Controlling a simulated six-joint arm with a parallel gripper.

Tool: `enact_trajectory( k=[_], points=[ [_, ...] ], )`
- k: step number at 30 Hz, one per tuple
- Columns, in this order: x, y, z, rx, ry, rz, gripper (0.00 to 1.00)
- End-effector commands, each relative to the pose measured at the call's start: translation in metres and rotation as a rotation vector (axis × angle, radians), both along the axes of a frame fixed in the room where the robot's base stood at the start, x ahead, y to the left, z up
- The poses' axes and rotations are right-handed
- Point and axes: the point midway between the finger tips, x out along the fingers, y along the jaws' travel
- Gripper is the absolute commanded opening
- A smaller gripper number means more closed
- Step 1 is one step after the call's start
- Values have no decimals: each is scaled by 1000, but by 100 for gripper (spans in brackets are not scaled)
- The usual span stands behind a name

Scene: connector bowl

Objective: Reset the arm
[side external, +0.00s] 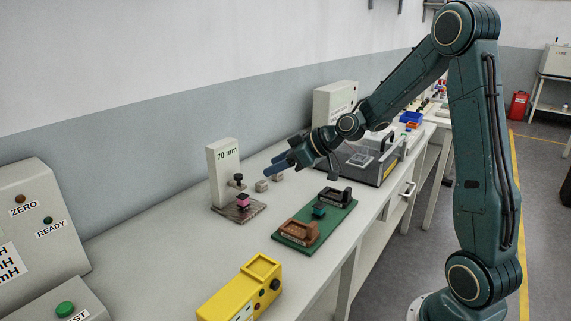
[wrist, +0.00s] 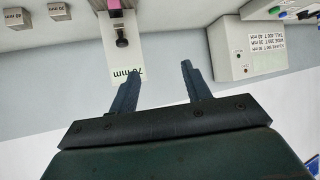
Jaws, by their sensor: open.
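My gripper (side external: 279,164) is raised above the workbench, near the white upright stand marked "70 mm" (side external: 222,172). Its two dark fingers stand apart with nothing between them, as the wrist view (wrist: 157,80) shows. The stand has a dark clamp knob and a pink block (side external: 243,200) on its base plate. In the wrist view the stand (wrist: 118,60) appears upside down beyond the fingers. My arm reaches in from the right over the bench.
A green board (side external: 325,238) with brown and black holders and a teal block lies in front. A yellow device (side external: 240,292) is at the near edge. Small grey blocks (side external: 262,186) lie by the stand. A box with a clear lid (side external: 352,158) stands behind. Control boxes (side external: 35,225) are at left.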

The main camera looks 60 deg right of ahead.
Motion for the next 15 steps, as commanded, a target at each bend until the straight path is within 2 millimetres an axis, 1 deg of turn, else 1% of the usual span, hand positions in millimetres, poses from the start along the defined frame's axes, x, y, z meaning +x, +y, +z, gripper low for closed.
enact_trajectory(
  k=[1, 6, 11, 15],
  points=[
    [-7, 11, 8, -14, 20, 12, 48],
    [-32, 39, 23, -50, 104, 22, 48],
    [-61, 60, 35, -81, 178, 15, 48],
    [-88, 75, 44, -105, 237, -7, 48]
  ],
)
